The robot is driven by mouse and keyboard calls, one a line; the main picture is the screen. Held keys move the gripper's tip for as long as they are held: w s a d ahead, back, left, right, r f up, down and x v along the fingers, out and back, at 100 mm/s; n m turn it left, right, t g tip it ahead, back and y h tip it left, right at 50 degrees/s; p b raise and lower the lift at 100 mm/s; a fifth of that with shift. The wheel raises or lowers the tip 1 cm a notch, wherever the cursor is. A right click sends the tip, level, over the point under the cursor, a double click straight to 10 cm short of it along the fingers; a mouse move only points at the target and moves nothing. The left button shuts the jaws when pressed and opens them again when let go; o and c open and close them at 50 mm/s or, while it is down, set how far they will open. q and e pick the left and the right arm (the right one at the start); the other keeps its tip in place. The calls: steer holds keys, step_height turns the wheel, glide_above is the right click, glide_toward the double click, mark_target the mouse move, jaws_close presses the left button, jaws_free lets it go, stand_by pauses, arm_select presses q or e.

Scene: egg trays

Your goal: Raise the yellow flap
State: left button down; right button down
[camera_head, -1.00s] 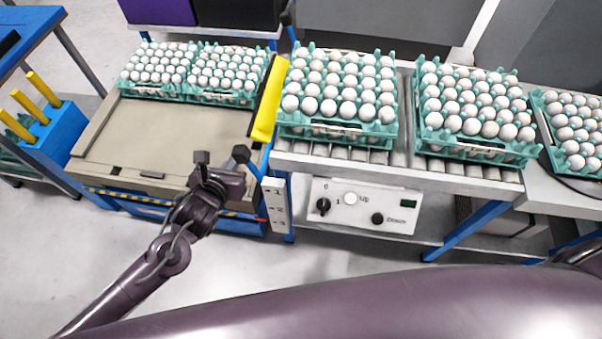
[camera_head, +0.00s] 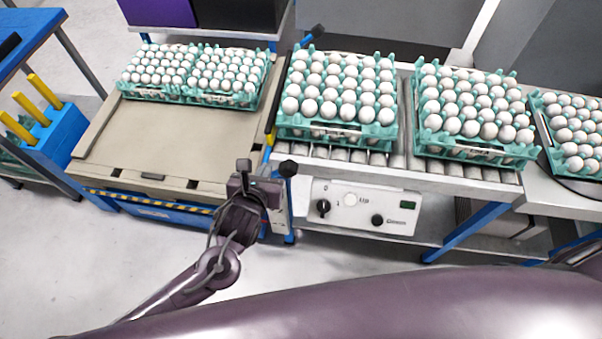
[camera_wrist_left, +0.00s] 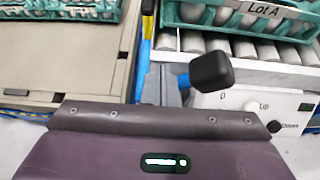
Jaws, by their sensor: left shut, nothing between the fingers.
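The yellow flap (camera_head: 270,138) shows only as a thin yellow strip in the head view, in the gap between the beige table and the roller conveyor. In the left wrist view it is a narrow yellow edge (camera_wrist_left: 148,26) above a blue part. A blue lever with a black knob (camera_head: 288,168) stands at the near end of this gap; the knob is large in the left wrist view (camera_wrist_left: 210,70). My left gripper (camera_head: 245,168) is shut and empty, just left of the knob and close against the lever; contact is unclear. My right gripper is out of view.
Egg trays (camera_head: 337,133) stand on the roller conveyor (camera_head: 405,150), and more sit at the back of the beige table (camera_head: 160,130). A white control box (camera_head: 362,207) hangs under the conveyor. A second blue lever end (camera_head: 307,41) rises at the gap's far end.

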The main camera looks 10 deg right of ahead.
arm_select(q)
steer(key=shift+a, duration=0.15)
steer(key=s+a+p, duration=0.5)
steer(key=s+p, duration=0.3)
steer(key=shift+s+a, duration=0.15)
steer(key=shift+s, duration=0.2)
stand_by(0.4)
